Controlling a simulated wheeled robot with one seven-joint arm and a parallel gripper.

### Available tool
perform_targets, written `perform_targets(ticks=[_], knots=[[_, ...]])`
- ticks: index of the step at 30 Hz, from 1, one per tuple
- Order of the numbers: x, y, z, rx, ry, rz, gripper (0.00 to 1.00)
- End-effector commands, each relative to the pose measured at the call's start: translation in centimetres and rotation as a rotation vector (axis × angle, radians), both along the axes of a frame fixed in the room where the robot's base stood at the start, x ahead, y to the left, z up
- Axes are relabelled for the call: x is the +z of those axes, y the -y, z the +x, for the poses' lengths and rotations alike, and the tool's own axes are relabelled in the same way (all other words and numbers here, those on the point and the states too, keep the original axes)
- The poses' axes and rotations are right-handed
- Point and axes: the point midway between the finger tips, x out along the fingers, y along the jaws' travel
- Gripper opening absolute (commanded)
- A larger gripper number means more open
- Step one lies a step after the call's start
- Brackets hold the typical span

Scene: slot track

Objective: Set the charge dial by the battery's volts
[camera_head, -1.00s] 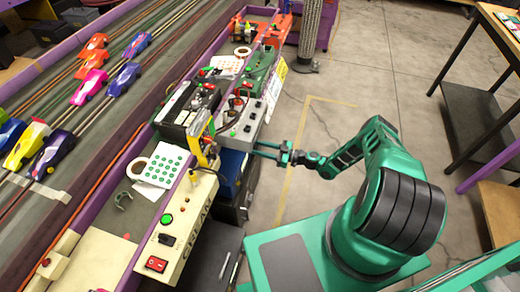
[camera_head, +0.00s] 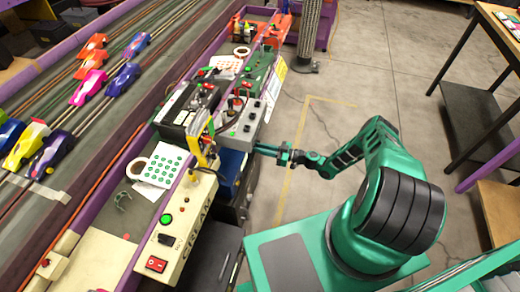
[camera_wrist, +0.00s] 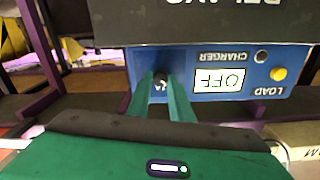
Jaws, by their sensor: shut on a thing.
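The blue charger (camera_wrist: 215,75) shows upside down in the wrist view, under a dark shelf front. Its display (camera_wrist: 220,80) reads OFF. A dark dial (camera_wrist: 160,80) sits to the left of the display, with its scale partly hidden by my fingers. My gripper (camera_wrist: 162,84) is shut on this dial, one green finger on each side. In the head view my gripper (camera_head: 259,149) reaches the bench's side from the right, and the blue charger (camera_head: 231,163) is partly hidden below the bench top. I cannot make out a battery voltage reading.
A cream control box (camera_head: 184,232) with a green button and red switch stands at the bench's near end. A white sheet with green dots (camera_head: 163,165) lies beside a mug (camera_head: 137,167). A yellow button (camera_wrist: 278,74) is on the charger. The floor right of the bench is open.

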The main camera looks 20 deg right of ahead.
Motion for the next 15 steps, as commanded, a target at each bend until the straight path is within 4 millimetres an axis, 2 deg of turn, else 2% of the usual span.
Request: perform_targets(ticks=[15], knots=[[0.02,-0.14,0.26,-0.002,-0.399,0.269,0.00]])
